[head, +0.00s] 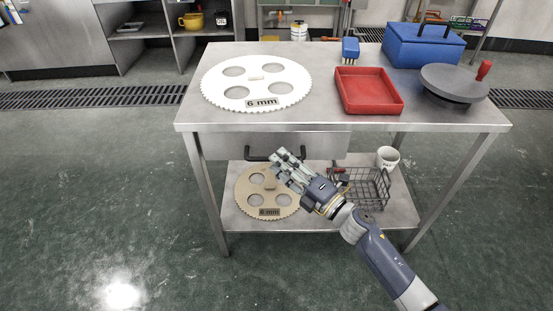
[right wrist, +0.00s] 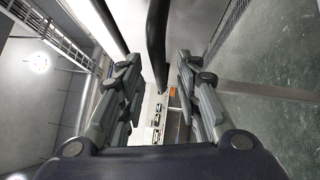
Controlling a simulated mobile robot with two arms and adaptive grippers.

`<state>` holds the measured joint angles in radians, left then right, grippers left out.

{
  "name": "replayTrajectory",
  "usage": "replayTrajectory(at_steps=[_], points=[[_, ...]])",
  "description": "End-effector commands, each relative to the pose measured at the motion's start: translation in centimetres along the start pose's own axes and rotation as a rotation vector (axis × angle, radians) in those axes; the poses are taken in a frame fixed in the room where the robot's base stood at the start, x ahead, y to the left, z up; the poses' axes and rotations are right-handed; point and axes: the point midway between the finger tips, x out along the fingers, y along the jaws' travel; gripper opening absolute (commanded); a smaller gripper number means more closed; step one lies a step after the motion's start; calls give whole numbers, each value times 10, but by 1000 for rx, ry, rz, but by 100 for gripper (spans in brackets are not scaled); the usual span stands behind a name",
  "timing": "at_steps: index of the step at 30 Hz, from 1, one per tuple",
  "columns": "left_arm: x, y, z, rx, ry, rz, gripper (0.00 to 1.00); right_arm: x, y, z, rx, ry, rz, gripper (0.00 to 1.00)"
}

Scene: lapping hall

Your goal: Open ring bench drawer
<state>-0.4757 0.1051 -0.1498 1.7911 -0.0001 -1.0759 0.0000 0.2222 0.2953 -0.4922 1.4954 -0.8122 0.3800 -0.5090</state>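The ring bench drawer (head: 225,147) is a grey metal front below the table top, on the left side of the bench. It looks shut. Its dark bar handle (head: 256,157) shows at the middle of the front, partly covered by my right gripper (head: 284,157). In the right wrist view, the handle (right wrist: 157,45) runs as a dark bar between the two fingers of my right gripper (right wrist: 158,68). The fingers are spread, with a gap on each side of the bar. My left gripper is not in view.
The bench top (head: 320,110) holds a white toothed disc (head: 215,82), a red tray (head: 368,90), a blue brush, a blue toolbox (head: 415,50) and a dark round plate with a red knob. The lower shelf holds a tan disc (head: 245,190), a wire basket and a white mug (head: 387,158).

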Motion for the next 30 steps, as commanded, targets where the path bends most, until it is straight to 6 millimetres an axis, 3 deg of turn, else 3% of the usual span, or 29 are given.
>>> replayTrajectory(at_steps=[6, 16, 20, 30], points=[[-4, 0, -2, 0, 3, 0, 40, 22, -1, 0, 2, -1, 0, 31], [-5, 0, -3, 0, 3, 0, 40, 26, 0, 0, 2, -1, -1, 31], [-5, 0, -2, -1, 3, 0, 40, 25, -1, 0, 2, -1, -1, 2], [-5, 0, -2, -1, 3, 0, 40, 25, -1, 0, 2, -1, -1, 0]])
